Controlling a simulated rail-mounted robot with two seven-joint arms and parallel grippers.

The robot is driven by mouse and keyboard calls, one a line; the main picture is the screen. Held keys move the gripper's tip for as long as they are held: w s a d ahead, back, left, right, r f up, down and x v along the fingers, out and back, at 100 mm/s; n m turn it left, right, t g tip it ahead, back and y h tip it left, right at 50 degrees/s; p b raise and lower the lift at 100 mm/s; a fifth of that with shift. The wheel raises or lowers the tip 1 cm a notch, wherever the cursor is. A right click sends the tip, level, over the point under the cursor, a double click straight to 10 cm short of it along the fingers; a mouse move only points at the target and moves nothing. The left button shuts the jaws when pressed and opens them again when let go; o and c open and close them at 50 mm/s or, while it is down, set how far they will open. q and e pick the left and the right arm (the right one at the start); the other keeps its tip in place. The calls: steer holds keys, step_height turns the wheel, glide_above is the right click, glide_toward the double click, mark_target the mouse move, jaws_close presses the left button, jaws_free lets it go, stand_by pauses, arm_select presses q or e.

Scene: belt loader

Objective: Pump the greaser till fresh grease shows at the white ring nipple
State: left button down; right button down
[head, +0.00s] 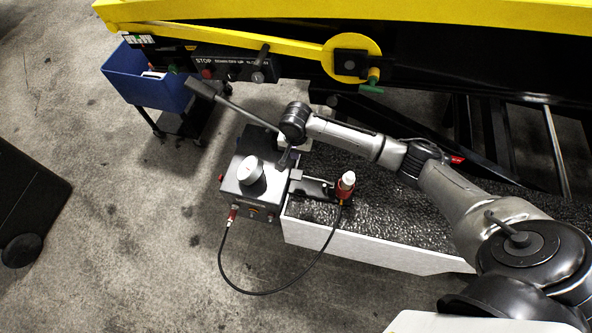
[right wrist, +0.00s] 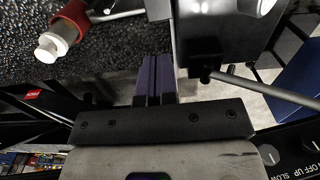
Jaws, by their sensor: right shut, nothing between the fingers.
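The greaser (head: 240,182) is a grey box with a white-topped cylinder, standing at the left end of a black-topped bench. Its long pump lever (head: 233,107) slants up and left. A black hose (head: 262,292) runs from it to a red coupler with a white tip (head: 347,182), which also shows in the right wrist view (right wrist: 66,30). My right gripper (head: 284,160) points down beside the greaser. In the right wrist view its fingers (right wrist: 154,75) are shut and empty, apart from the lever (right wrist: 275,93). I cannot make out a white ring nipple or fresh grease. My left gripper is out of view.
The yellow and black belt loader (head: 440,60) spans the top, with a control panel (head: 235,70) and green handle (head: 372,85). A blue bin (head: 140,82) stands on a cart at upper left. A black case (head: 30,205) is at far left. Floor between is clear.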

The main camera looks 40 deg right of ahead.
mark_target(296, 174)
step_height(296, 174, down, 12)
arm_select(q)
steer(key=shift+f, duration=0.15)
arm_select(e)
steer(key=shift+f, duration=0.7)
